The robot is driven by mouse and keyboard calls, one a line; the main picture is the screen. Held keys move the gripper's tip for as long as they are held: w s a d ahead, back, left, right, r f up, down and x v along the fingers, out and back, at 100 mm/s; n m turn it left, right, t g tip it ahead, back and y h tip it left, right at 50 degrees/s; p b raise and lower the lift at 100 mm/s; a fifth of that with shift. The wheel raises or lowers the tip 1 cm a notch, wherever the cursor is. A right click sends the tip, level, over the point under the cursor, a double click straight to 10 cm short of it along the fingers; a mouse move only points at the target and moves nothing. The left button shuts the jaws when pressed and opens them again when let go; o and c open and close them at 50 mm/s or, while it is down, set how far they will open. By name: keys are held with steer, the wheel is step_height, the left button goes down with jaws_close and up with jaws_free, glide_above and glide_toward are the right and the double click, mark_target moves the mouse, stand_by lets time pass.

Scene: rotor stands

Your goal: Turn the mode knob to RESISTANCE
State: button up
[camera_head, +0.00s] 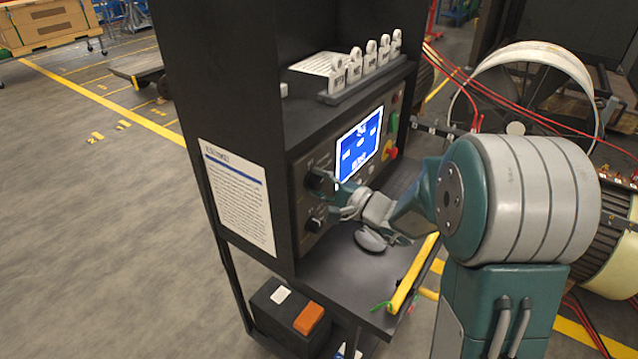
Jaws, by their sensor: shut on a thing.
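The dark test cabinet (290,215) stands in the middle of the camera_head view, with a control panel on its right-facing side. A black knob (318,182) sits at the upper left of this panel. My gripper (336,189) reaches in from the right and is shut on this knob; its fingertips are small and partly hidden. A second dark knob (314,225) is lower on the panel, apart from my gripper. The panel lettering is too small to read, so I cannot tell where the knob points. A lit blue screen (359,145) is right of the upper knob.
A shelf (312,262) below the panel holds a grey mouse (370,240) and a yellow bar (413,273). Red and green buttons (390,153) sit right of the screen. White tags (354,66) stand on the upper ledge. Red cables and a large ring (585,75) are behind my arm.

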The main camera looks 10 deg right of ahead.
steer(key=shift+f+n, duration=0.2)
steer(key=shift+n, duration=1.4)
steer(key=shift+a, duration=0.1)
steer(key=o, duration=1.2)
steer(key=shift+c, duration=0.2)
steer(key=v, duration=1.2)
